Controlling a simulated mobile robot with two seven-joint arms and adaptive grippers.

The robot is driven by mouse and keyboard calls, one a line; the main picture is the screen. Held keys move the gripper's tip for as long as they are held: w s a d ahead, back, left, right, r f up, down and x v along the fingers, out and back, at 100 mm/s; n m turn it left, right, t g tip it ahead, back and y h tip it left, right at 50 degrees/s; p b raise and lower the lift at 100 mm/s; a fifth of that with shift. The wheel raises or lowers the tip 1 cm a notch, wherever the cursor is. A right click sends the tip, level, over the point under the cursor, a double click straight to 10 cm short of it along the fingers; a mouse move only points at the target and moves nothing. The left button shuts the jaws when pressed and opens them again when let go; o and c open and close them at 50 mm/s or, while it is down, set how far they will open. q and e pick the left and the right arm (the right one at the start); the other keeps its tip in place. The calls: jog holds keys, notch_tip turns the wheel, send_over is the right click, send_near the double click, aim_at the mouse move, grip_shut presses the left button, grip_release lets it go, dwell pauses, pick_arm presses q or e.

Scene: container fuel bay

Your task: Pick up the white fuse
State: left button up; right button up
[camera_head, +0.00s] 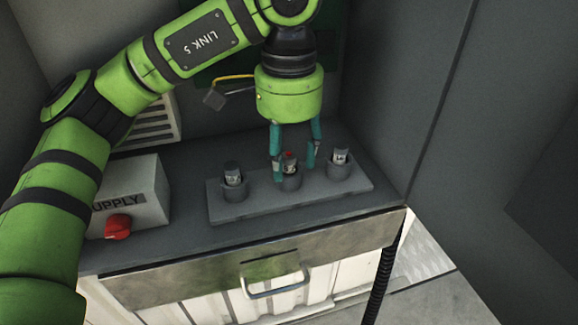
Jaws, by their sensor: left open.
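A grey rack (355,188) on the counter has three round holders in a row. The right holder carries a fuse with a pale, whitish body (340,157), which looks like the white fuse. The middle holder carries a fuse with a red top (290,156). My right gripper is out of view.
A grey supply box (135,190) with a red knob (117,227) stands left of the rack. A loose yellow cable with a connector (214,98) hangs behind. A drawer with a metal handle (275,288) is below the counter; a wall closes the right side.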

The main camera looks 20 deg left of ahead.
pick_arm(q)
grip_shut()
